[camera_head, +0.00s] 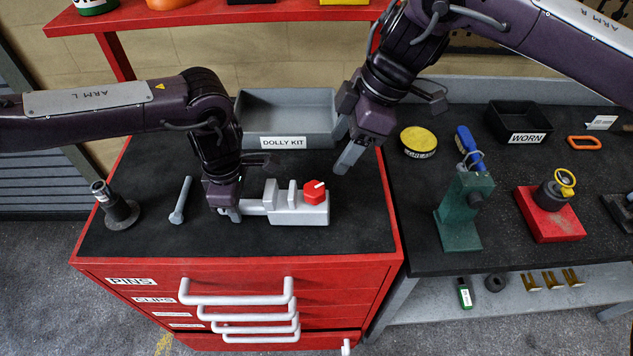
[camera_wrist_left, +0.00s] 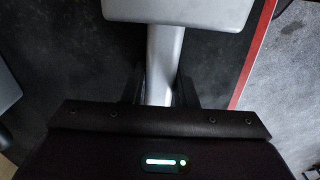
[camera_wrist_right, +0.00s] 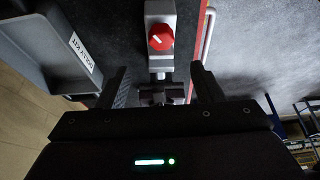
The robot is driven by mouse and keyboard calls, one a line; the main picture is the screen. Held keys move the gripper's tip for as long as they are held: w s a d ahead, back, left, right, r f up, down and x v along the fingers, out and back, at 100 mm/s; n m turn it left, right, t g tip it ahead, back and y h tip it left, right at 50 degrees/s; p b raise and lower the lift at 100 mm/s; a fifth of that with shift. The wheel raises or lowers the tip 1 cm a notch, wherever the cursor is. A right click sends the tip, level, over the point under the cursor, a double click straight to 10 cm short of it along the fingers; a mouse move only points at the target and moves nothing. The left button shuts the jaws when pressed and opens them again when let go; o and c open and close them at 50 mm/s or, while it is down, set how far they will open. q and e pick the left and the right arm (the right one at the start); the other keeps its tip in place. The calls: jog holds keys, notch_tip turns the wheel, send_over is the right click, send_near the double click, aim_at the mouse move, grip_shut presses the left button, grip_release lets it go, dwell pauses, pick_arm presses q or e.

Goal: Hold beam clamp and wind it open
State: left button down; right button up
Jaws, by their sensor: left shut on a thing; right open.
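The beam clamp (camera_head: 296,209) is a light grey block with upright jaws and a red knob (camera_head: 315,191) on its right end. It lies on the black top of the red cabinet. My left gripper (camera_head: 234,214) is shut on the clamp's grey bar at its left end, and the bar (camera_wrist_left: 163,70) shows between the fingers in the left wrist view. My right gripper (camera_head: 352,150) is open and empty, above and to the right of the knob. In the right wrist view the red knob (camera_wrist_right: 160,37) lies beyond the fingers, apart from them.
A grey DOLLY KIT bin (camera_head: 285,117) stands behind the clamp. A bolt (camera_head: 180,200) and a dark round-based post (camera_head: 119,208) are to the left. A workbench at right holds a yellow-lidded tin (camera_head: 418,142), a green jack-like stand (camera_head: 463,212) and a WORN tray (camera_head: 520,122).

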aim_at(314, 187)
jog(key=x, duration=1.1)
jog(key=shift+f, duration=0.2)
jog(key=c, duration=1)
jog(key=n+g, duration=0.1)
jog(key=n, duration=0.2)
jog(key=shift+w+n+g, duration=0.15)
jog(key=shift+n+g, duration=0.15)
jog(key=shift+g, duration=0.1)
jog(key=shift+a+n+g+h, duration=0.1)
jog(key=shift+n+g+h, duration=0.45)
jog(key=shift+n, duration=1.05)
